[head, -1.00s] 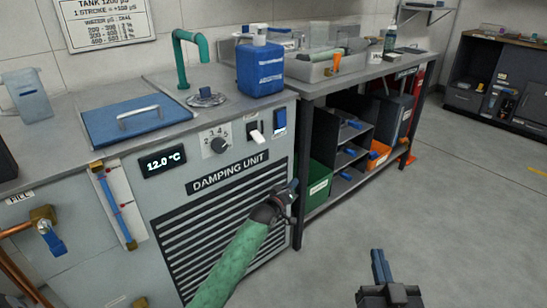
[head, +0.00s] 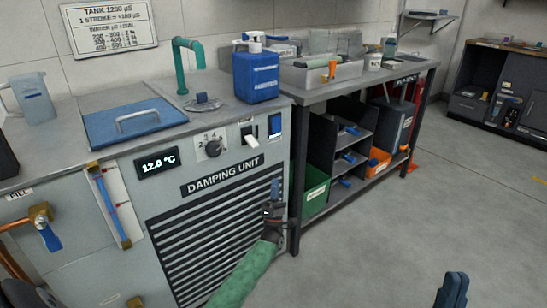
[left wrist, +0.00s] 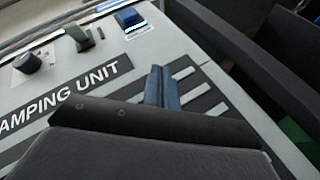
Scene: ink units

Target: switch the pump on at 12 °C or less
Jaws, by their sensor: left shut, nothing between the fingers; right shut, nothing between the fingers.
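The damping unit (head: 215,240) has a display (head: 157,162) that reads 12.0 °C. On its upper right front are a round dial (head: 211,148), a pale lever switch (head: 251,140) and a blue rocker switch (head: 275,126). Their small labels are unreadable, so I cannot tell which is the pump's. In the left wrist view the lever (left wrist: 80,38) and the blue rocker (left wrist: 130,20) lie beyond my fingers. My left gripper (head: 276,188) is shut and empty, below the blue rocker and in front of the grille's right end. My right gripper (head: 453,288) is shut and empty, over the floor.
A blue jug (head: 256,74), a green tap (head: 183,62) and a blue lid (head: 134,121) are on the unit's top. A metal bench (head: 300,93) with shelves and bins stands to its right. The floor (head: 400,225) in front of the bench is clear.

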